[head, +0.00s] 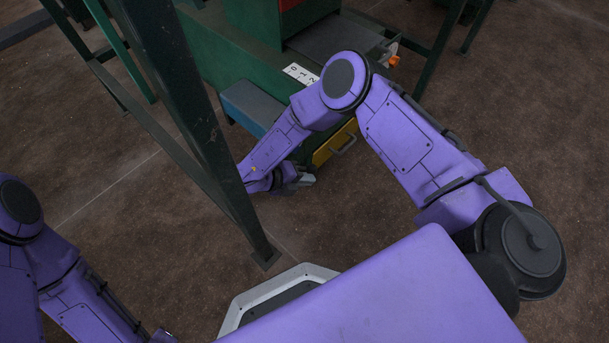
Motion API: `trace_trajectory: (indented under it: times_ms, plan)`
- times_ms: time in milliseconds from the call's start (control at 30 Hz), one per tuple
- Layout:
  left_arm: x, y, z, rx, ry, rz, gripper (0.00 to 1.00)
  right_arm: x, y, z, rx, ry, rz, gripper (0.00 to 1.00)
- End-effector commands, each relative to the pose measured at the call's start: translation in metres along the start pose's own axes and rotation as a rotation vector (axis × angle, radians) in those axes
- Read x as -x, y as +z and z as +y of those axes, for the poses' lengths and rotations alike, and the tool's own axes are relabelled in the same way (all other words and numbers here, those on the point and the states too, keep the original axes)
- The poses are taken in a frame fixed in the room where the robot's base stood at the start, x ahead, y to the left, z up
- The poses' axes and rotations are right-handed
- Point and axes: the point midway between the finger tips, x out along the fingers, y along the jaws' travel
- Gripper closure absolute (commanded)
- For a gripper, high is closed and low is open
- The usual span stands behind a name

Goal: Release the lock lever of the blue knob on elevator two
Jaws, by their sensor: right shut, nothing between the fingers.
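My right gripper (304,180) is low beside the green machine (235,55), left of a yellow panel with a handle (336,146). It is small in the picture and partly covered by its own wrist; it is shut and holds nothing. I cannot make out a blue knob or its lock lever; my right arm covers part of the machine's front. A blue box-shaped part (250,103) juts from the machine, above my right forearm. My left arm is at the lower left. The end of it (163,337) is cut by the bottom edge, and its fingers cannot be made out.
A dark green steel post (190,110) slants down to a foot on the floor, left of my right forearm. A white number label (301,74) and a small orange part (394,60) are on the machine. The brown floor (130,215) at left is open.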

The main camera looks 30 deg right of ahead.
Motion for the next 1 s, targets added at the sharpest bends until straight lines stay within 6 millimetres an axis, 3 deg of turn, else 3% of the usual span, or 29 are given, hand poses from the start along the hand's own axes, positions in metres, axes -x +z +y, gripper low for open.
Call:
trace_trajectory:
  times_ms: [400, 800, 1000]
  plan:
    - [0.002, -0.001, 0.0, -0.001, 0.0, 0.0, 1.0, 0.006, 0.0, -0.001, 0.0, 0.0, -0.001, 1.0]
    - [0.023, -0.012, -0.002, -0.003, 0.0, 0.004, 1.0, 0.086, 0.0, -0.002, -0.001, 0.0, -0.001, 1.0]
    - [0.025, -0.013, -0.002, -0.003, -0.001, 0.005, 1.0, 0.104, 0.0, -0.001, 0.0, -0.001, -0.001, 1.0]
